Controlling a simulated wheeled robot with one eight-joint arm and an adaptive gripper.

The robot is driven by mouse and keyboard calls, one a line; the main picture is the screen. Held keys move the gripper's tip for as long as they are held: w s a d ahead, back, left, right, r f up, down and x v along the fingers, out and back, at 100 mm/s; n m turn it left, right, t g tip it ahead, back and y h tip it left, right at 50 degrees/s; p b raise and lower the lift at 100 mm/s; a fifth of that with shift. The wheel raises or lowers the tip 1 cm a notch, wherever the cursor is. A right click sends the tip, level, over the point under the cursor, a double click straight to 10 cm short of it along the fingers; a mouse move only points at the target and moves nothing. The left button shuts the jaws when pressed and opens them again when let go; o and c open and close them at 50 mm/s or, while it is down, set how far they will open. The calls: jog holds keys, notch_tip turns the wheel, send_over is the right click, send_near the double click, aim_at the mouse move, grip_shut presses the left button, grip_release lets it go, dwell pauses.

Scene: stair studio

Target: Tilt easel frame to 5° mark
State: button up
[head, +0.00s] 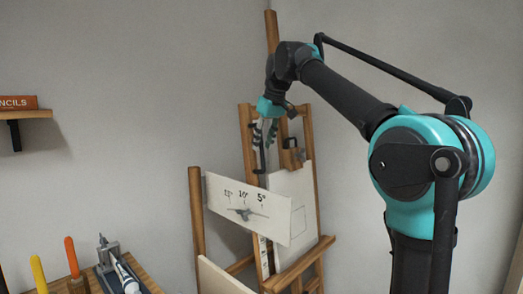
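The wooden easel (313,150) stands in the corner, with a tall mast above it and a pale drawing sheet (292,190) on its front. A white scale plate (225,193) at its left side carries marks that read like 15°, 10° and 5°. A grey winged part (246,213) sits below the marks; which mark it points to is not clear. My gripper (265,140) hangs pointing down at the upper left of the easel frame. Its fingers overlap the frame in the picture; whether they touch or grip it cannot be told.
At lower left, a wooden table (148,272) holds an orange-handled tool (71,256), a yellow-handled tool (38,274) and a grey device (110,254). A shelf (30,115) with a pencil box (18,102) is on the left wall. A wooden post (196,215) stands left of the easel.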

jog(key=shift+x, duration=1.4)
grip_shut()
